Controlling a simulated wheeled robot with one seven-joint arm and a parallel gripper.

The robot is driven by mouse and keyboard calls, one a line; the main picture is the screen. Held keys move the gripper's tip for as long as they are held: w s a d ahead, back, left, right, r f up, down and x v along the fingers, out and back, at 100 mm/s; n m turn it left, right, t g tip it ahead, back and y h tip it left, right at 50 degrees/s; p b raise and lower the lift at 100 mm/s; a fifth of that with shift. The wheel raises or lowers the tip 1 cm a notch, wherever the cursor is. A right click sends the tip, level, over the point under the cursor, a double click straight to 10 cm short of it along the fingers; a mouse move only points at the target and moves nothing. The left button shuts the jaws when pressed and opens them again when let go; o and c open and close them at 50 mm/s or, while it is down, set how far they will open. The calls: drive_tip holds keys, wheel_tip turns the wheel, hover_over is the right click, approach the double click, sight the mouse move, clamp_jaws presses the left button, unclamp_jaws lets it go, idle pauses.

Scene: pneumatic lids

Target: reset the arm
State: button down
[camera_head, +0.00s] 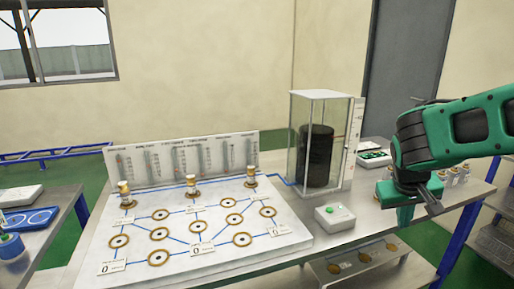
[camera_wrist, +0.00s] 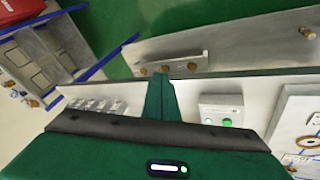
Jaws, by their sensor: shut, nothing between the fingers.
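My green arm reaches in from the right in the head view. My gripper (camera_head: 404,216) points down near the front edge of the bench, right of a small white box with a green button (camera_head: 336,217). In the wrist view my gripper (camera_wrist: 160,95) shows its green fingers closed together, with nothing between them. The green-button box also shows there, right of the fingers (camera_wrist: 222,115). The gripper appears apart from everything on the bench.
A white board (camera_head: 75,275) with round ports and blue lines fills the bench's left part. A clear case (camera_head: 345,110) with a black cylinder (camera_head: 317,155) stands behind the button box. Small brass-topped parts (camera_head: 455,175) sit right of my gripper. A lower shelf (camera_head: 340,278) juts out below.

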drive_tip(key=s+d+f+m+g+y, duration=0.1)
drive_tip(key=s+m+y, duration=0.1)
drive_tip(key=s, duration=0.9)
drive_tip(key=s+d+f+m+g+y, duration=0.1)
drive_tip(key=s+f+m+g, duration=0.1)
drive_tip(key=s, duration=1)
drive_tip(key=shift+s+d+m+g+y, duration=0.2)
drive_tip(key=shift+d+m+g+y, duration=0.1)
drive_tip(key=shift+d+m+y, duration=0.1)
